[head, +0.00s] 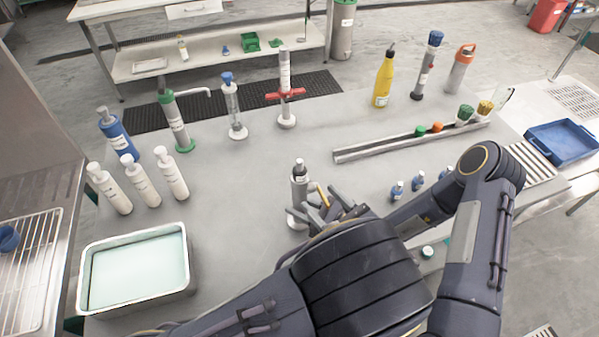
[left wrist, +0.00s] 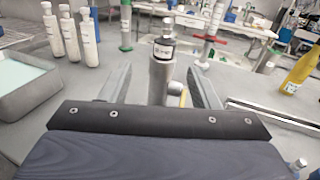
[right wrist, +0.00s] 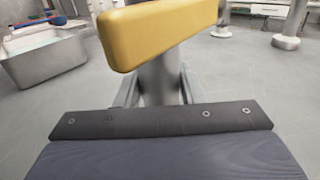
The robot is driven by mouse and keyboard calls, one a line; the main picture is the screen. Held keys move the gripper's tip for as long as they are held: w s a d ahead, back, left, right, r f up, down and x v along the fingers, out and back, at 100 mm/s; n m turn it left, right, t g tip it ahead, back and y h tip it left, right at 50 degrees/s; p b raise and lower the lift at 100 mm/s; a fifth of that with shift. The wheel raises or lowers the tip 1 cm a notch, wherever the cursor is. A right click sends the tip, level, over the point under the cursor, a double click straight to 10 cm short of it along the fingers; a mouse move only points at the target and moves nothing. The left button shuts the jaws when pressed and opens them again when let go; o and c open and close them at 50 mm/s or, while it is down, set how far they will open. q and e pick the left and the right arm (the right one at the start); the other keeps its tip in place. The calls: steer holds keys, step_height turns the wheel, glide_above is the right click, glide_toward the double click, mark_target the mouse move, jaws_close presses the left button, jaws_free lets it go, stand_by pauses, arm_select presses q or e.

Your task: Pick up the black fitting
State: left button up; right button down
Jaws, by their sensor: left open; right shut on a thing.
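A grey cylinder (left wrist: 160,82) stands upright on the table. On its top sits a black fitting (left wrist: 163,48) with a white label and a silver knob; the head view shows this top part (head: 299,172) too. My left gripper (left wrist: 160,85) is open, with one finger on each side of the cylinder, below the black fitting. My right gripper (right wrist: 157,88) is shut on the grey cylinder. A yellow bar (right wrist: 158,32) hides part of the cylinder in the right wrist view.
White bottles (head: 140,181) and a metal tray of pale liquid (head: 137,270) stand at the left. A long metal channel (head: 385,148) lies to the right, and small blue bottles (head: 397,190) stand nearer. The table between the left bottles and the cylinder is clear.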

mark_target(295, 168)
arm_select(q)
steer(key=shift+m, duration=0.3)
steer(key=x, duration=1.1)
steer(key=shift+w+r, duration=0.1)
steer(key=shift+w, duration=0.4)
steer(key=c, duration=1.1)
arm_select(e)
steer(key=c, duration=0.9)
jaws_free()
arm_select(q)
steer(key=shift+o, duration=0.2)
step_height(295, 168, up, 10)
arm_select(e)
steer(key=shift+o, duration=0.2)
